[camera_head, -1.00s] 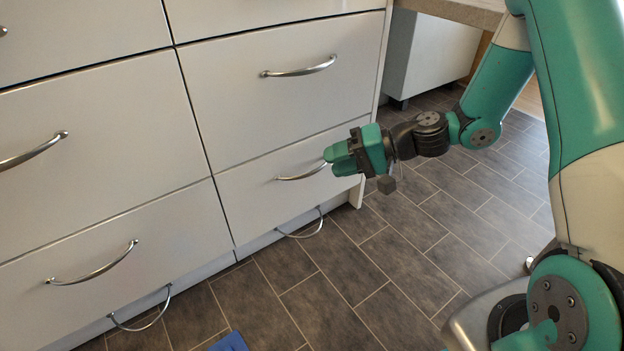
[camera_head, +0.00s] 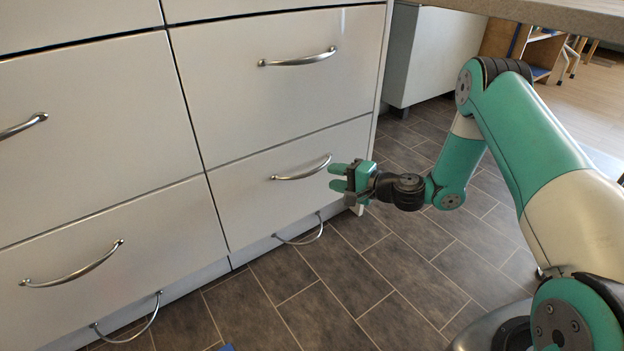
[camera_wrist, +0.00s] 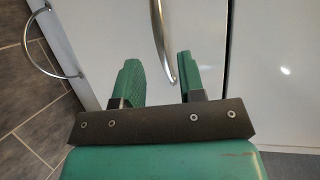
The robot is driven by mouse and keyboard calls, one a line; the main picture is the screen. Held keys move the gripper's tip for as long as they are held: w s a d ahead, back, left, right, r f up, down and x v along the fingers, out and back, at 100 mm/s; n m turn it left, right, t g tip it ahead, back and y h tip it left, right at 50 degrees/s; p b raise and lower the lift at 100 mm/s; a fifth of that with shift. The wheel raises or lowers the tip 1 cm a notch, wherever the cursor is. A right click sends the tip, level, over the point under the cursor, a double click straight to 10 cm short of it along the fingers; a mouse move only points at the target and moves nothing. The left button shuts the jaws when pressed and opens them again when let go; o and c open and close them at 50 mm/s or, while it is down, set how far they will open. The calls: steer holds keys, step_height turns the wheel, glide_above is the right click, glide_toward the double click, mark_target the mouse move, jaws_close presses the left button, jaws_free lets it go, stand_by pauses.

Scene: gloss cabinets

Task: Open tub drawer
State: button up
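The cabinet front is white gloss with several drawers, each with a curved silver handle; none is labelled, so I cannot tell which is the tub drawer. My gripper (camera_head: 338,177) is at the lower right drawer (camera_head: 245,200), by the right end of its handle (camera_head: 302,169). In the wrist view my gripper (camera_wrist: 157,80) is open, its two green fingers apart. The handle (camera_wrist: 160,40) shows between and beyond the fingers, nearer the right one. I cannot tell whether it touches them. The drawer is shut.
Below the drawer, a plinth handle (camera_head: 300,232) sticks out near the floor; it also shows in the wrist view (camera_wrist: 50,45). The upper right drawer handle (camera_head: 298,58) is above. Dark tiled floor (camera_head: 345,290) is clear in front. A worktop (camera_head: 560,22) overhangs at the top right.

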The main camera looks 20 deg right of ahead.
mark_target(314, 172)
steer(key=b+x, duration=0.2)
steer(key=x, duration=0.5)
steer(key=shift+w+a, duration=0.15)
steer(key=shift+w, duration=0.05)
jaws_close()
